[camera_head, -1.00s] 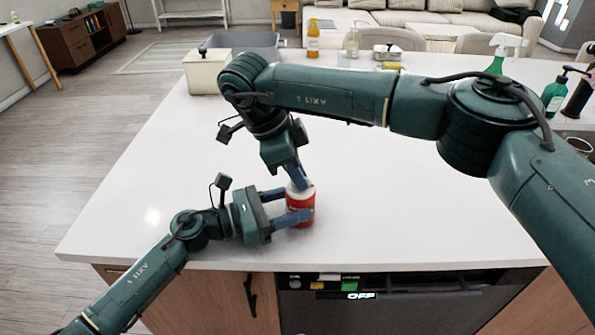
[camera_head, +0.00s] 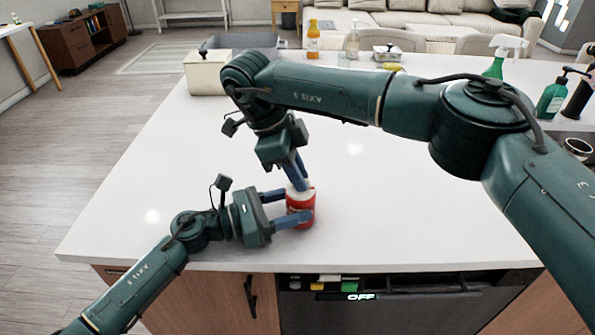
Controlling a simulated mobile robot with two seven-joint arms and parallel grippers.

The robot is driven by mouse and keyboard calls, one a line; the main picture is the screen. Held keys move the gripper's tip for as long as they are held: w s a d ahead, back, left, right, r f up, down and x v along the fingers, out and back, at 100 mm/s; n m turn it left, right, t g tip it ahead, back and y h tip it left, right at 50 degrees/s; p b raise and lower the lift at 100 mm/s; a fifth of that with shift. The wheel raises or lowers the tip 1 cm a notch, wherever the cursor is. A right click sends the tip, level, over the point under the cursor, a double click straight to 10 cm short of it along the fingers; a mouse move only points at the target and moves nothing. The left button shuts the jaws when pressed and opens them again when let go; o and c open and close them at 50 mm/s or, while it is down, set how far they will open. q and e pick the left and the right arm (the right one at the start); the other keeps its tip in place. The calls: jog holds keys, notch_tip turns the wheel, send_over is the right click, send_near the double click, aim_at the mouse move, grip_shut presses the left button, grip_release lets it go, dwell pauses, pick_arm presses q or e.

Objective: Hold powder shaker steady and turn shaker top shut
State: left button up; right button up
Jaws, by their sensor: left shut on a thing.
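The powder shaker (camera_head: 302,204) is a small red can with a whitish top, standing upright on the white island counter near its front edge. My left gripper (camera_head: 290,207) comes in from the left, its blue fingers shut around the shaker's body. My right gripper (camera_head: 299,184) points down from above, with its blue fingertips at the shaker's top. The fingers overlap in this view and hide much of the top, so I cannot tell whether they grip it.
A cream canister (camera_head: 207,73) and a grey basin (camera_head: 240,42) stand at the back left. An orange bottle (camera_head: 313,42), a clear bottle and green spray bottle (camera_head: 497,60) stand along the back. The counter around the shaker is clear. A dishwasher (camera_head: 400,305) is below the front edge.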

jog(key=o, duration=0.4)
jog(key=shift+c, duration=0.2)
jog(key=v, duration=1.2)
pick_arm(q)
jog(key=o, duration=1.2)
jog(key=shift+c, duration=0.2)
